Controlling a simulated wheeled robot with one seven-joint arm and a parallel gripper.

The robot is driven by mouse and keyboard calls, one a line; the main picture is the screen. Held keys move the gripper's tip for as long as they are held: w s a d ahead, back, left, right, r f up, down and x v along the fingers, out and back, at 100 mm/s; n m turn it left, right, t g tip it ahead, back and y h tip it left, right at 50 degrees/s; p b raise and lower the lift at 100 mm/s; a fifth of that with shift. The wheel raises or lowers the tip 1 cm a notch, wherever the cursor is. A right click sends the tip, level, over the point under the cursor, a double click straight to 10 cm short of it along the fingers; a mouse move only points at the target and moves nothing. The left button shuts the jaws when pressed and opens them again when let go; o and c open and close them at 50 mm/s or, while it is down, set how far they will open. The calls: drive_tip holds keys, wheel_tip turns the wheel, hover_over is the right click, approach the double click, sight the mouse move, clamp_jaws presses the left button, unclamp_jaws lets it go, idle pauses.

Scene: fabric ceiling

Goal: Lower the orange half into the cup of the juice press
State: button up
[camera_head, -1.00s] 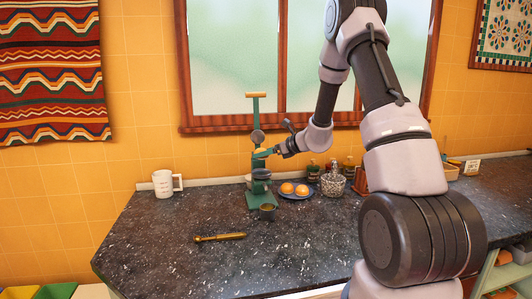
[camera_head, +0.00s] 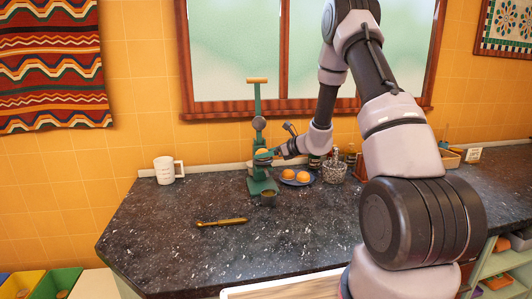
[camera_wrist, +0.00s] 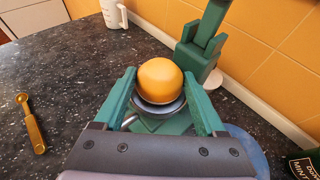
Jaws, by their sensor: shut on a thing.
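The green juice press (camera_head: 258,138) stands on the counter with its long lever upright. It also shows in the wrist view (camera_wrist: 202,50). My gripper (camera_head: 267,154) is at the press from the right, at cup height. In the wrist view, its two green fingers (camera_wrist: 159,92) stand on either side of the orange half (camera_wrist: 160,78) and are shut on it, rounded side up. The grey press cup (camera_wrist: 163,107) is directly beneath the orange half, its rim partly hidden. I cannot tell whether the orange half touches the cup's inside.
A blue plate (camera_head: 298,184) with two orange pieces (camera_head: 296,175) lies right of the press. A brass spoon (camera_head: 222,222) lies in front, a white mug (camera_head: 165,170) left. Bottles and a glass jar (camera_head: 334,172) stand right.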

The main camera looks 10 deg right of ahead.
drive_tip(key=shift+f, duration=0.2)
idle(0.6)
drive_tip(key=o, duration=1.3)
drive_tip(key=shift+v, duration=4.5)
